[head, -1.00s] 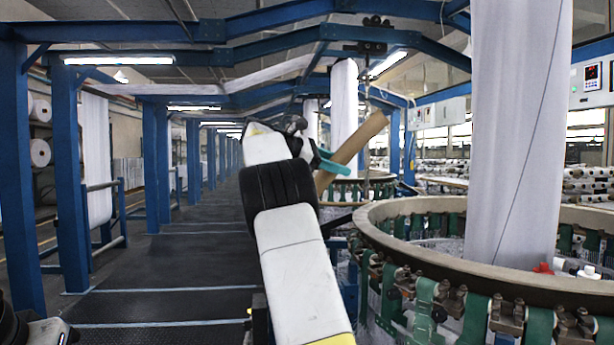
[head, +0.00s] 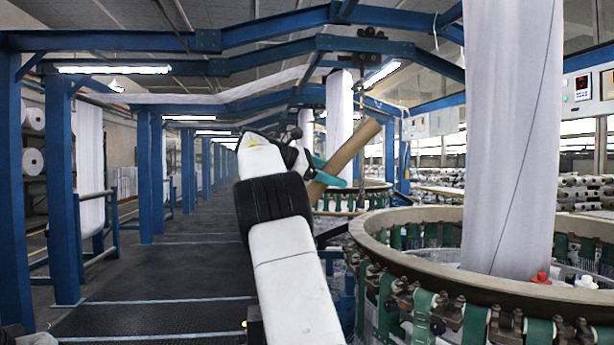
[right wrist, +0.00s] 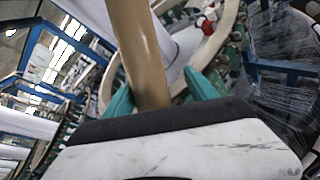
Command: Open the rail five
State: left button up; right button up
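My right gripper (head: 333,172) is raised ahead of me, left of the near circular loom. Its teal fingers show at both sides of a brown tube (head: 350,157). The tube is tilted, its upper end to the right, with no other support visible. In the right wrist view the tube (right wrist: 139,45) runs between the fingers (right wrist: 158,88), against the left one; the right one looks slightly apart. The loom's tan ring rail (head: 405,258) curves at the right, with green straps below. No number marks rail five.
White tubular fabric (head: 512,130) hangs inside the near loom's ring. A red piece (head: 541,278) sits by the rim. A dark aisle floor (head: 190,268) is open to the left, bordered by blue posts (head: 62,190). Control boxes (head: 585,88) hang at the right.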

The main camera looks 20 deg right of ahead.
jog(key=v, duration=0.7)
jog(key=shift+a+r, duration=0.1)
jog(key=shift+a, duration=0.3)
